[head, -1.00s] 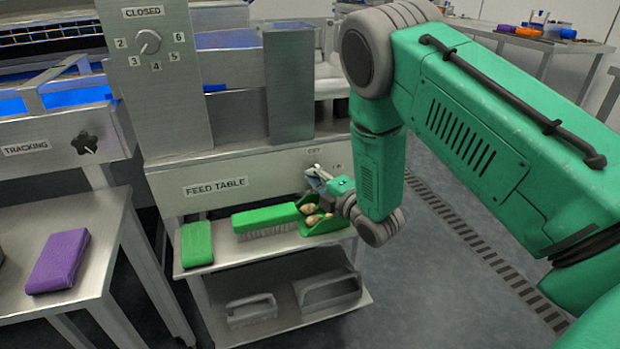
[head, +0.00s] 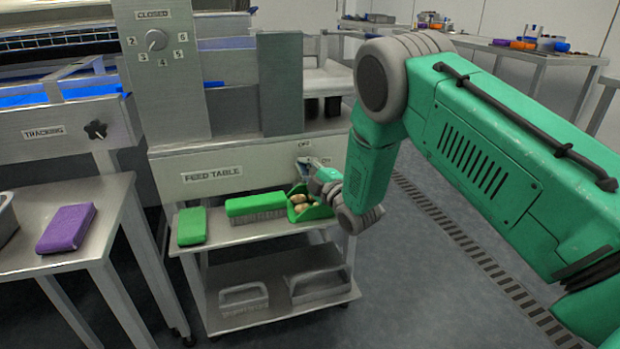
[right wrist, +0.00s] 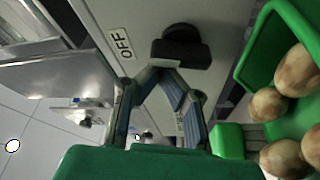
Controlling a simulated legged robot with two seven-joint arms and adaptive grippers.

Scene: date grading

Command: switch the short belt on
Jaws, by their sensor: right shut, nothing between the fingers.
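The feed table's front panel (head: 235,165) carries an OFF label (head: 305,144) near its right end. The right wrist view shows a dark switch knob (right wrist: 182,48) beside an OFF label (right wrist: 120,43). My right gripper (head: 306,163) is at this end of the panel and hides most of the switch in the head view. In the wrist view the right gripper (right wrist: 166,66) is shut and empty, its fingertips close under the knob's lower edge; I cannot tell whether they touch it. A second label beyond the fingers is mostly hidden. My left gripper is not in view.
Just below the gripper, a green scoop (head: 318,211) holding dates sits on a cart shelf, beside a green brush (head: 255,204) and a green block (head: 192,226). A purple block (head: 67,228) lies on the left table. Open floor (head: 430,290) lies right of the cart.

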